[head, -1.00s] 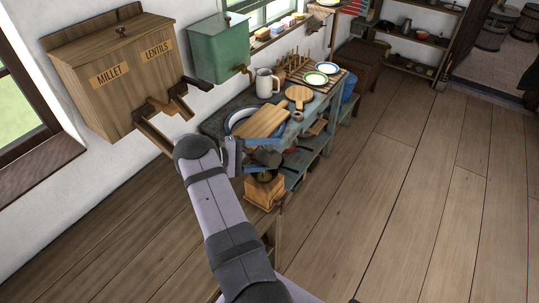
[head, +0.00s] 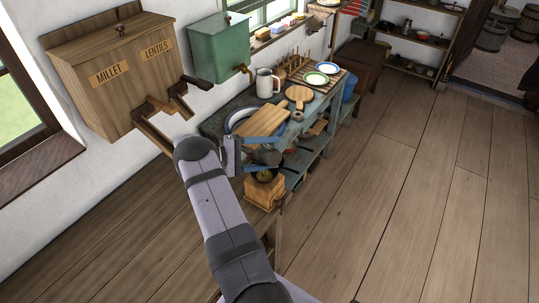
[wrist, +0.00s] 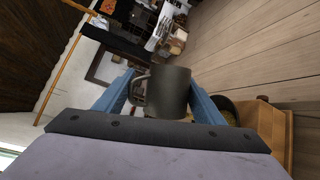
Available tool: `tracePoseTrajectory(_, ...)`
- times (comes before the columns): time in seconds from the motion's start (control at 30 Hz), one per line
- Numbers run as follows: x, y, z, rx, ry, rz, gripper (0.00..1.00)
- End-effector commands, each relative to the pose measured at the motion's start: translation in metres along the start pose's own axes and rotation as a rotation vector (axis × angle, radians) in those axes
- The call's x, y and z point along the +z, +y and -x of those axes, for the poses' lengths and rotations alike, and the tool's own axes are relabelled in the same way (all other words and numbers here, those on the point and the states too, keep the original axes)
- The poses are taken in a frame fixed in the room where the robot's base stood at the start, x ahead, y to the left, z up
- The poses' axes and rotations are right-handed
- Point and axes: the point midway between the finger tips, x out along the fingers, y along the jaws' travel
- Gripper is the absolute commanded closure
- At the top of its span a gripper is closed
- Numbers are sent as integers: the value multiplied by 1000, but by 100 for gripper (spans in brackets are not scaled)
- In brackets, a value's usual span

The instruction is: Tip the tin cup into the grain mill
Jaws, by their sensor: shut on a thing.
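My gripper (head: 262,147) has blue fingers and is shut on the dark grey tin cup (head: 267,157). In the wrist view, the tin cup (wrist: 169,92) sits between the two fingers, with its handle toward the left finger. The grain mill (head: 265,190) is a wooden box with a dark round hopper on top, just below the cup in the head view. In the wrist view, the mill (wrist: 273,132) is at the right, and its hopper, partly hidden behind the right finger, shows something yellowish inside. The inside of the cup is hidden.
A blue-grey bench (head: 318,125) carries a cutting board (head: 262,121), a pale mug (head: 266,83) and plates. A wooden dispenser (head: 110,75) labelled millet and lentils and a green tank (head: 218,48) hang on the wall. The wooden floor (head: 420,200) at right is clear.

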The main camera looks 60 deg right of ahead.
Motion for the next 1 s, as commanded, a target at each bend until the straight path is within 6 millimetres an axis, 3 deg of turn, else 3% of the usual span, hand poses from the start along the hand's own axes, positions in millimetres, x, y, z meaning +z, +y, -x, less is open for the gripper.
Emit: tracePoseTrajectory(1.0, -4, 4, 3, 42, -31, 104, 60)
